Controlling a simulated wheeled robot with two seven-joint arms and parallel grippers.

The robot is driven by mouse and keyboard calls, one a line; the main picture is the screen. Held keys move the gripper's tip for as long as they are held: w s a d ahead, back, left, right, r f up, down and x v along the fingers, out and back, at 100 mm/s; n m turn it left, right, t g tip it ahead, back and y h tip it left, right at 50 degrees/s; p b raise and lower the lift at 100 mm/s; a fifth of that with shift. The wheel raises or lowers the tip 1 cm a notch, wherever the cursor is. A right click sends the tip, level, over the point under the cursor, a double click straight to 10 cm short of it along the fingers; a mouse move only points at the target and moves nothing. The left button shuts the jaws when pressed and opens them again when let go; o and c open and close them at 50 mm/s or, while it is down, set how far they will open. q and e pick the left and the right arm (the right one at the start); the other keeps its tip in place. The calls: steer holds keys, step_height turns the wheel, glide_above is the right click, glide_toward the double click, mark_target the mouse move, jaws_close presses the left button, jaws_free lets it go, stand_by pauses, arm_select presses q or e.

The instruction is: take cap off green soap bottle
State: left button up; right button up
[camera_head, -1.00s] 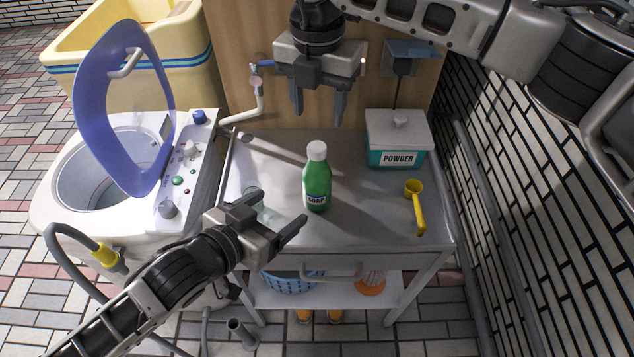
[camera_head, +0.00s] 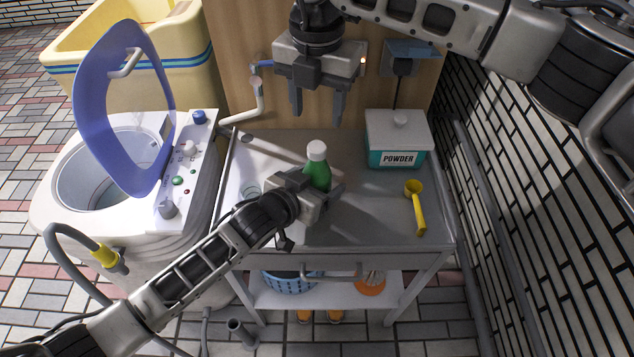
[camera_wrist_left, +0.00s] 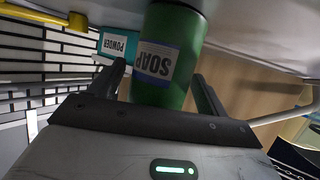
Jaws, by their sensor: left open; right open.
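The green soap bottle (camera_head: 318,174) stands upright on the grey table, with its white cap (camera_head: 317,151) on top. My left gripper (camera_head: 322,192) is open at the bottle's lower part, and its body hides the label in the head view. In the left wrist view, the bottle (camera_wrist_left: 172,60) with its SOAP label lies between the two open fingers, which show on either side of it. I cannot tell whether they touch it. The cap is out of that view. My right gripper (camera_head: 317,108) is open and empty, pointing down above the table's back edge, behind the bottle.
A white and teal POWDER box (camera_head: 396,145) stands at the table's back right, with a yellow scoop (camera_head: 415,208) in front of it. A washing machine (camera_head: 115,215) with a raised blue lid (camera_head: 88,112) stands left. The table (camera_head: 375,225) is mostly clear right of the bottle.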

mark_target(318, 146)
arm_select(q)
jaws_close()
arm_select(e)
steer(key=m, duration=0.4)
steer(key=shift+f, duration=4)
